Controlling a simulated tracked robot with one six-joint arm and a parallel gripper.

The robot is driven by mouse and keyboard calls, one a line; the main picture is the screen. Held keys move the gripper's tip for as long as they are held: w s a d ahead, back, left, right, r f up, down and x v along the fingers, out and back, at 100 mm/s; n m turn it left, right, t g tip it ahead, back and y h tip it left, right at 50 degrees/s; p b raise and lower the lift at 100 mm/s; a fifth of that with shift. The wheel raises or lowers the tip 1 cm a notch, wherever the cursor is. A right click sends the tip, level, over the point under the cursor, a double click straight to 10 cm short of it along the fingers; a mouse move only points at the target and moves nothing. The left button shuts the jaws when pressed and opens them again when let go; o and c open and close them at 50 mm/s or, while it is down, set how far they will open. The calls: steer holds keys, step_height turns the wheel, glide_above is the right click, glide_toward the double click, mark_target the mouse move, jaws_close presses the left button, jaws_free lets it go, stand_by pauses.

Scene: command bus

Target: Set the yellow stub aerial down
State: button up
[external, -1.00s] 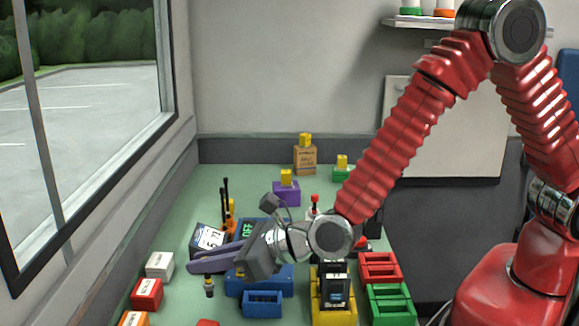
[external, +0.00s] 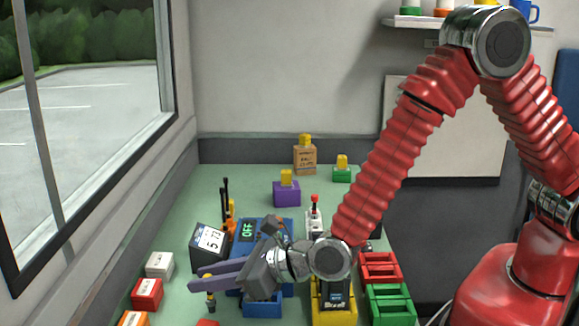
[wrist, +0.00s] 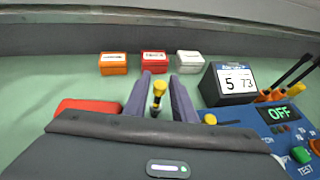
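The yellow stub aerial (wrist: 158,92) has a yellow top and a dark lower part. In the wrist view it is between the two purple fingers of my gripper (wrist: 160,96), with a gap on each side. In the external view its lower part (external: 211,302) shows below the fingers (external: 212,276), over the green bench top at the left. It looks upright. My gripper is open around it; whether its foot touches the bench is hard to tell.
White (wrist: 190,62), red (wrist: 153,60) and orange (wrist: 113,63) labelled boxes stand beyond the fingers. A dark 5 73 display (wrist: 234,80) and a blue OFF panel (wrist: 270,122) are on the right. A red block (wrist: 88,106) lies left. Green bench between is clear.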

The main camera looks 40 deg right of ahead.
steer(key=shift+o, duration=0.9)
steer(key=shift+s+d+r, duration=0.15)
steer(key=shift+s+r, duration=0.2)
steer(key=shift+s, duration=0.05)
steer(key=v, duration=1.1)
